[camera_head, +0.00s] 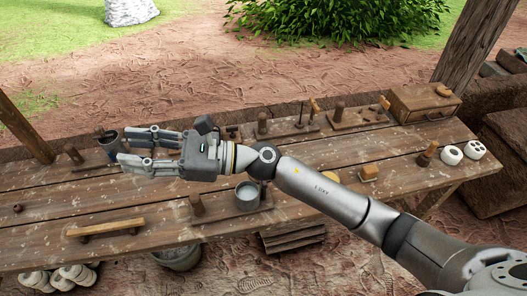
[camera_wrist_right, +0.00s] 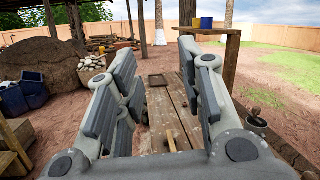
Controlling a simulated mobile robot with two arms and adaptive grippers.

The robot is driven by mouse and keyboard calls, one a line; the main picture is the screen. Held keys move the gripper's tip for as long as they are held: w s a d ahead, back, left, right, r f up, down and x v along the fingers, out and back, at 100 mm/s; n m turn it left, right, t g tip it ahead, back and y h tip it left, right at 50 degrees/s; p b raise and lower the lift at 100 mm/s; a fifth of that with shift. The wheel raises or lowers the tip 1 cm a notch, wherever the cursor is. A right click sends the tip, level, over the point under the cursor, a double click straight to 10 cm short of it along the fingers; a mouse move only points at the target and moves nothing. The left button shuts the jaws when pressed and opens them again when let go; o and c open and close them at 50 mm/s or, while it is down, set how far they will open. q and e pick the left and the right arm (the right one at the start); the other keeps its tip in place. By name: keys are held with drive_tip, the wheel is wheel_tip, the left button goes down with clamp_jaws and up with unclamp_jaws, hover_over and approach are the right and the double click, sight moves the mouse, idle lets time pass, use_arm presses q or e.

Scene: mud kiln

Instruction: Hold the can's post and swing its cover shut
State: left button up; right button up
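A grey metal can (camera_head: 247,195) stands on a wooden board near the front middle of the table. My right gripper (camera_head: 124,149) is above the table to the left of and behind the can, pointing left. Its two fingers are apart with nothing between them. In the right wrist view the fingers (camera_wrist_right: 157,60) also stand wide apart. My left gripper is not in view.
A dark pot with tools (camera_head: 106,141) is close to my right fingertips. A wooden bar (camera_head: 105,229) lies at the front left of the table (camera_head: 320,205). Boards with pegs (camera_head: 285,127) and a wooden box (camera_head: 424,103) are at the back. White round pieces (camera_head: 452,155) sit at the right.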

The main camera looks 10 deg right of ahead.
drive_tip(key=d+f+n+g+h, duration=0.3)
drive_tip(key=f+n+h, duration=0.2)
drive_tip(key=f+n, duration=0.2)
drive_tip(key=d+f+n+g+h, duration=0.2)
drive_tip(key=d+f+n+h, duration=0.1)
drive_tip(key=f+n+h, duration=0.4)
use_arm(q)
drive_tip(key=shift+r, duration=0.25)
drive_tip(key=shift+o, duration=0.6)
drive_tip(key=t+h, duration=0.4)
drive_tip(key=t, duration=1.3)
approach(195, 206)
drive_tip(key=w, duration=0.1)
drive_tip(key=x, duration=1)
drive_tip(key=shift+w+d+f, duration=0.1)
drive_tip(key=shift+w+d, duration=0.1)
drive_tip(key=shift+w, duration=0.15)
use_arm(e)
drive_tip(key=w+d+f+n+h, duration=0.1)
drive_tip(key=w+d+n+h, duration=0.1)
drive_tip(key=d, duration=0.7)
drive_tip(key=w+d+f+n+t+h, duration=0.1)
drive_tip(key=w+d+n+h, duration=0.2)
drive_tip(key=d, duration=0.6)
drive_tip(key=w+h, duration=0.2)
drive_tip(key=h, duration=0.1)
drive_tip(key=shift+w, duration=0.25)
